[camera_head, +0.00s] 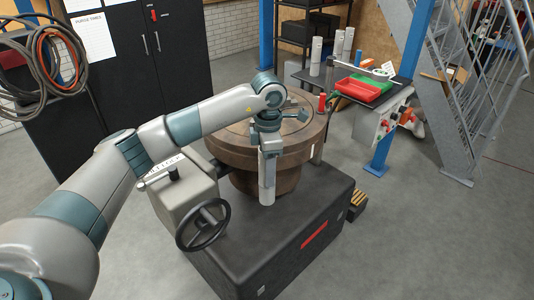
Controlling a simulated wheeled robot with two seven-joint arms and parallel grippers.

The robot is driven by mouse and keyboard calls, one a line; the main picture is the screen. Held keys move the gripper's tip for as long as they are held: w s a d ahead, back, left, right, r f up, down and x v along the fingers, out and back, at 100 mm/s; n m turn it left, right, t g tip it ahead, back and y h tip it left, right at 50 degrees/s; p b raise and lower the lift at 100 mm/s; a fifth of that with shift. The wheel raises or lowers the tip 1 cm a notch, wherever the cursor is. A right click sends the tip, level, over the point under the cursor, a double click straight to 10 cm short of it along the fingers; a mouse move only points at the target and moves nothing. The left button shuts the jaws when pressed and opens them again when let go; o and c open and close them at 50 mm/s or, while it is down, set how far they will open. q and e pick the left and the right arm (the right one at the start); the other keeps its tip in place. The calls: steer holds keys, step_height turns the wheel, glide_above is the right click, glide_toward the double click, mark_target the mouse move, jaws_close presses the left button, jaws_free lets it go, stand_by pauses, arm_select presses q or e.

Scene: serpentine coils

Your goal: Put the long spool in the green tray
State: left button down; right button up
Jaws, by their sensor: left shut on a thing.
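My left gripper (268,147) is at the end of the arm that comes in from the left. It is shut on a long pale grey spool (267,183), which hangs upright below it in front of the round machine table. The green tray (375,81) is on the dark side table at the right, well to the right of and beyond the gripper. A red tray beside it partly hides it. My right gripper is not in view.
The brown round machine table (226,140) stands close behind the spool, above a black base (285,232) with a handwheel (203,225). The red tray (357,90) and several upright pale cylinders (316,56) are at the side table (395,92). A blue post (408,75) stands at its right.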

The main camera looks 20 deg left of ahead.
mark_target(268, 200)
arm_select(q)
steer(key=s+f+m, duration=0.1)
steer(key=f+m, duration=0.1)
steer(key=m, duration=0.1)
steer(key=s+d+f+m, duration=0.1)
steer(key=s+m, duration=0.1)
steer(key=m, duration=0.2)
steer(key=s+d+f+m, duration=0.1)
steer(key=s+f+m, duration=0.1)
steer(key=m, duration=0.2)
steer(key=shift+s+d+f, duration=0.15)
steer(key=shift+d+f, duration=0.05)
steer(key=shift+f, duration=0.15)
steer(key=s+d+f+m, duration=0.2)
steer(key=s+f+m, duration=0.3)
steer(key=m, duration=0.9)
steer(key=shift+s+d, duration=0.4)
steer(key=shift+s, duration=0.75)
